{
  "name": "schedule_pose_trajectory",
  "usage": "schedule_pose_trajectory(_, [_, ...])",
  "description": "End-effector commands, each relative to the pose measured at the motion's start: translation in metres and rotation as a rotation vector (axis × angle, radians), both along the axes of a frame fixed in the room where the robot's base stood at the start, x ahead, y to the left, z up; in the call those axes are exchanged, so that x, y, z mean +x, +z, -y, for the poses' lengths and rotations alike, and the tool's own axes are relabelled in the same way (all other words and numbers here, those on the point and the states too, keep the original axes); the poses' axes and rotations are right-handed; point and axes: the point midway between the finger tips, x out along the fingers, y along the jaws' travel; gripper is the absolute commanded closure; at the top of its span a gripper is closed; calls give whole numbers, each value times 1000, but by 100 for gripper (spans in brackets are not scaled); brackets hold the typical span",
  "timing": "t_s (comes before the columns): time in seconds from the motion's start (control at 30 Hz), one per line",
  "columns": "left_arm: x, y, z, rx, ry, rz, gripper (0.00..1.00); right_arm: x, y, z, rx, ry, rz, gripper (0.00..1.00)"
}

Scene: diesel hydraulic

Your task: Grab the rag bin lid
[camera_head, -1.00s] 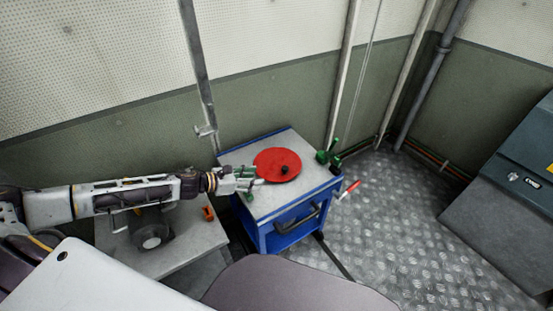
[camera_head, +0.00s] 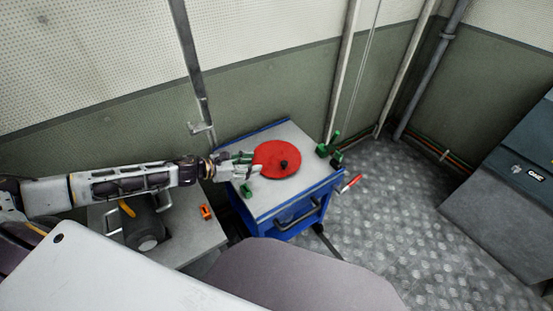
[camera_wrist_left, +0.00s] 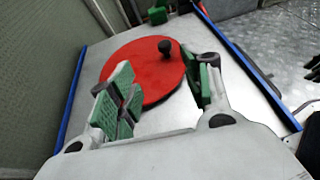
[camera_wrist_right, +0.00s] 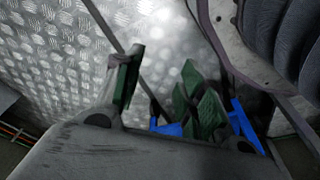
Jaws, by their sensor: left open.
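The rag bin lid (camera_head: 272,150) is a flat red disc with a black knob (camera_head: 284,164), lying on the grey top of a blue cart. My left gripper (camera_head: 254,167) is at the lid's left edge, open, with nothing held. In the left wrist view the lid (camera_wrist_left: 135,62) lies ahead of and partly between the spread green-padded fingers (camera_wrist_left: 163,92); its knob (camera_wrist_left: 165,46) stands beyond the fingertips. I cannot tell whether a finger touches the rim. In the right wrist view my right gripper (camera_wrist_right: 160,85) has its fingers apart and nothing between them, away from the lid.
The blue cart (camera_head: 262,222) stands near the wall. A red handle (camera_head: 351,183) sticks out right. An orange item (camera_head: 206,212) lies on a lower grey table (camera_head: 200,238).

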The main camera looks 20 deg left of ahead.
Motion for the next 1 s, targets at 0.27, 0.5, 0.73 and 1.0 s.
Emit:
schedule_pose_trajectory(0.27, [7, -3, 5, -2, 3, 1, 51, -1, -3, 1, -1, 0, -2, 60])
schedule_pose_trajectory(0.5, [12, -6, 11, -2, 1, 1, 51, 1, -4, 1, 0, 0, 8, 60])
schedule_pose_trajectory(0.73, [18, -9, 17, -1, 0, 1, 51, -1, -8, 2, -1, -2, 6, 60])
schedule_pose_trajectory(1.0, [27, -15, 25, -1, 1, 0, 51, -5, -14, 4, -3, -3, 3, 60])
